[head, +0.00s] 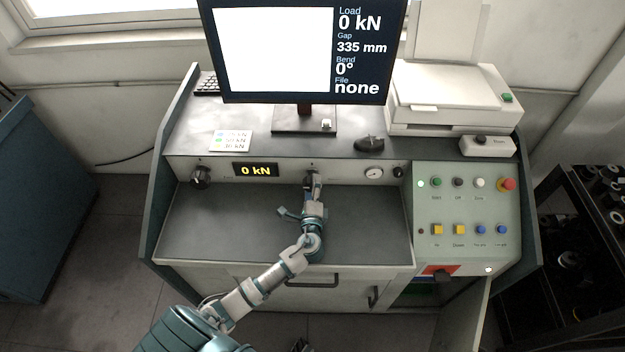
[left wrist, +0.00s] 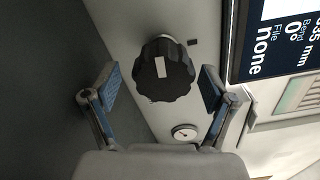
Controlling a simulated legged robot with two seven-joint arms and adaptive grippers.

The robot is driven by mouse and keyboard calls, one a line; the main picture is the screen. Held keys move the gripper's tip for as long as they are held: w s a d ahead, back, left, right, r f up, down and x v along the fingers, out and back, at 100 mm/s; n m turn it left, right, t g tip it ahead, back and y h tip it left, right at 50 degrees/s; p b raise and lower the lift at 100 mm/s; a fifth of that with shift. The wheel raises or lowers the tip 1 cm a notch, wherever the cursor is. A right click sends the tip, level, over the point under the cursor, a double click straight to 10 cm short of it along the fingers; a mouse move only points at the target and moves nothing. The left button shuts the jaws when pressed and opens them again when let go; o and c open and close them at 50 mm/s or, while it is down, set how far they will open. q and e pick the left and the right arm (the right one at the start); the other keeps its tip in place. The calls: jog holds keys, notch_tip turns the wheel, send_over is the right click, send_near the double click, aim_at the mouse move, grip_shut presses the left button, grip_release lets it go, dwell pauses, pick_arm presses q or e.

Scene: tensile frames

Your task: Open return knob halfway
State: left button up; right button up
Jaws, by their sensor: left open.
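A black lobed knob (left wrist: 165,72) with white marks sits on the light front panel in the left wrist view. It lies between the two spread fingers of my left gripper (left wrist: 160,92), with space on both sides and no visible contact. In the head view the left gripper (head: 312,186) is at the middle of the panel and mostly hides this knob (head: 308,182). A second black knob (head: 200,177) is at the panel's left end, and a small one (head: 398,172) is at its right. The labels are too small to read. My right gripper is not in view.
A round gauge (head: 374,173) sits right of the middle knob. A small display (head: 256,170) reads 0 kN. The monitor (head: 305,50) stands above the panel. A button box (head: 465,215) is at the right. The dark recessed worktop (head: 240,222) is clear around my arm.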

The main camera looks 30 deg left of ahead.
pick_arm(q)
jog(key=v, duration=0.8)
jog(key=shift+s, duration=0.3)
